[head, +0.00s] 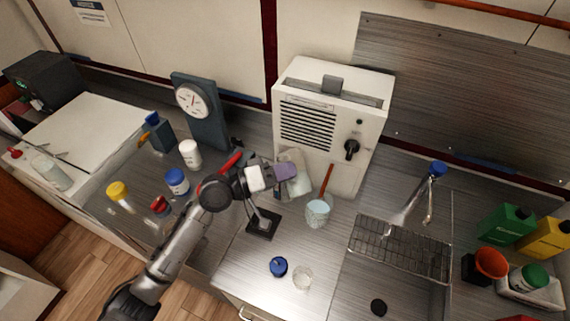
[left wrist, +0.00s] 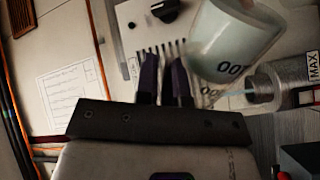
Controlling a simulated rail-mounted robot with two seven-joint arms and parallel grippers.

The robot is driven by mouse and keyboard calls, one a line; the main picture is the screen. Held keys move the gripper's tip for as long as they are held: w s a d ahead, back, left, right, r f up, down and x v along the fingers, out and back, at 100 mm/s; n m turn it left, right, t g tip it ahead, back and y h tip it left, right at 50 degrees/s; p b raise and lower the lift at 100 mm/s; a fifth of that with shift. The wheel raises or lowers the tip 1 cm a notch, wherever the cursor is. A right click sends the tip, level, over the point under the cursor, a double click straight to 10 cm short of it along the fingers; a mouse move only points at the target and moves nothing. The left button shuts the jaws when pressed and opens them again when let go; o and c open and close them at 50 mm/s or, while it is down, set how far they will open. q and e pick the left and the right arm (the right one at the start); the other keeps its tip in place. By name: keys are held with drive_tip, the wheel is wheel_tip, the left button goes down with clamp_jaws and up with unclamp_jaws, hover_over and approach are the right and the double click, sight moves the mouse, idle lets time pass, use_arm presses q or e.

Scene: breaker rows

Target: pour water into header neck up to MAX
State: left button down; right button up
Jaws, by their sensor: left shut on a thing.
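My left gripper (head: 284,173) is shut on a pale measuring jug (head: 294,186), which is partly hidden behind the fingers. In the left wrist view, the jug (left wrist: 235,40) is beside the dark fingers (left wrist: 165,80), strongly tipped, with its 100 mark turned over. A ridged, clear-grey header neck (left wrist: 272,86) with a MAX label (left wrist: 312,66) is close by, and a thin pale-blue streak runs between jug and neck. In the head view, a small fitting on a black square base (head: 264,223) sits below my gripper. The water level in the neck cannot be made out. My right gripper is not in view.
A white vented unit (head: 330,125) stands behind my gripper. A pale-blue cup (head: 318,212) with a brown stick is close to its right. A blue cap (head: 278,266) and a clear glass (head: 302,279) are in front. The sink rack (head: 400,248) is to the right.

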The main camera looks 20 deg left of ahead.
use_arm(q)
drive_tip(key=shift+w+n, duration=0.1)
drive_tip(key=shift+n, duration=0.2)
idle(0.5)
drive_tip(key=shift+w+a+p, duration=0.1)
drive_tip(key=shift+a+p, duration=0.05)
drive_tip(key=shift+p, duration=0.2)
idle(0.4)
drive_tip(key=shift+w+n, duration=0.1)
drive_tip(key=shift+n, duration=0.2)
idle(0.5)
drive_tip(key=shift+a+f+p, duration=0.1)
drive_tip(key=shift+p, duration=0.2)
idle(0.4)
drive_tip(key=shift+w+a+n+h, duration=0.1)
drive_tip(key=shift+w+n+h, duration=0.05)
drive_tip(key=shift+n+h, duration=0.2)
idle(0.4)
drive_tip(key=shift+w+a+n+p, duration=0.15)
drive_tip(key=shift+n+p, duration=0.2)
idle(0.5)
